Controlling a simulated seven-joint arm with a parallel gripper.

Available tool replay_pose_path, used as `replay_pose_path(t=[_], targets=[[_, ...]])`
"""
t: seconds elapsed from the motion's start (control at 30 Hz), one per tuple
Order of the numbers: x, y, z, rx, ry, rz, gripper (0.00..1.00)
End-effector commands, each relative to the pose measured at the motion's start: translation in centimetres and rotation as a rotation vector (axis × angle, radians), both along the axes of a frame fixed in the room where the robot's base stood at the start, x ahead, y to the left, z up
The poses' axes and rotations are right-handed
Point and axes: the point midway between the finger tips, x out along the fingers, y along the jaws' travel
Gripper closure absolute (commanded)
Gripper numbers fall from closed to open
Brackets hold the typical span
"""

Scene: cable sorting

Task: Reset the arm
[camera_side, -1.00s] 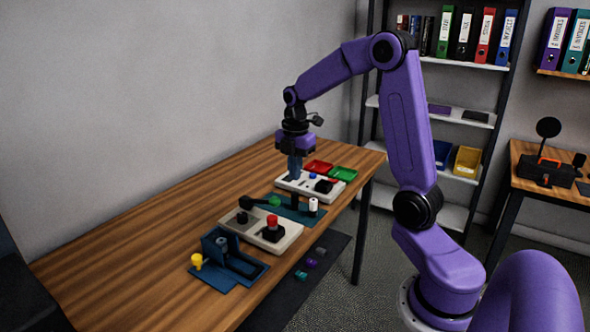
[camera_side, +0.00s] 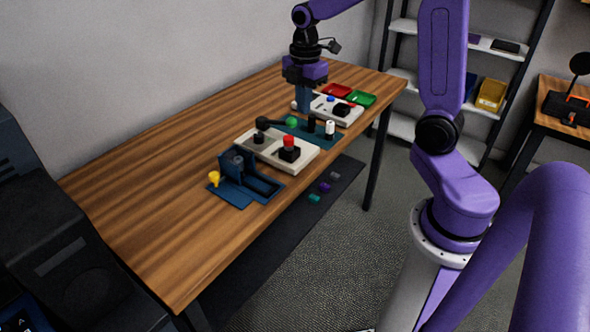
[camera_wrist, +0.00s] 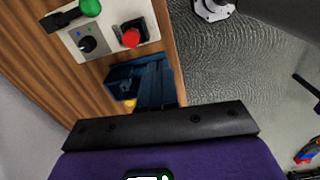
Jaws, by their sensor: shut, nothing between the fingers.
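My gripper (camera_side: 304,108) is in the side view, pointing down over the far part of the wooden table (camera_side: 150,220). Its blue fingers are shut and hold nothing. The fingertips overlap the left end of a white panel (camera_side: 346,115) with a black block and small blue and red parts; I cannot tell whether they touch it. In the wrist view, the gripper's purple body and black bar fill the bottom. Blue finger-like slabs show above the bar (camera_wrist: 156,82).
A second white panel (camera_side: 300,155) has a red-topped black control. Nearer is a blue fixture (camera_side: 262,184) with a yellow knob (camera_side: 214,178). Red (camera_side: 337,91) and green (camera_side: 362,99) trays lie at the far end. The near table is clear.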

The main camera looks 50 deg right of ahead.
Motion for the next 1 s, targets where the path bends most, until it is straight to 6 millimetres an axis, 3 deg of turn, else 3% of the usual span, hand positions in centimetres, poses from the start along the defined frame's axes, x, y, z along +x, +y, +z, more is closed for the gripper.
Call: replay_pose_path(t=[0.03, 0.2, 0.5, 0.8, 1.0], targets=[[-1.0, 1.8, 0.2, 0.001, -0.001, -0.008, 1.00], [-4.8, 6.6, 0.4, 0.007, -0.002, -0.080, 1.00], [-13.0, 12.1, 0.3, 0.018, -0.001, -0.207, 1.00], [-21.0, 13.5, -0.4, 0.028, 0.006, -0.326, 1.00], [-23.5, 13.3, -0.7, 0.031, 0.009, -0.374, 1.00]])
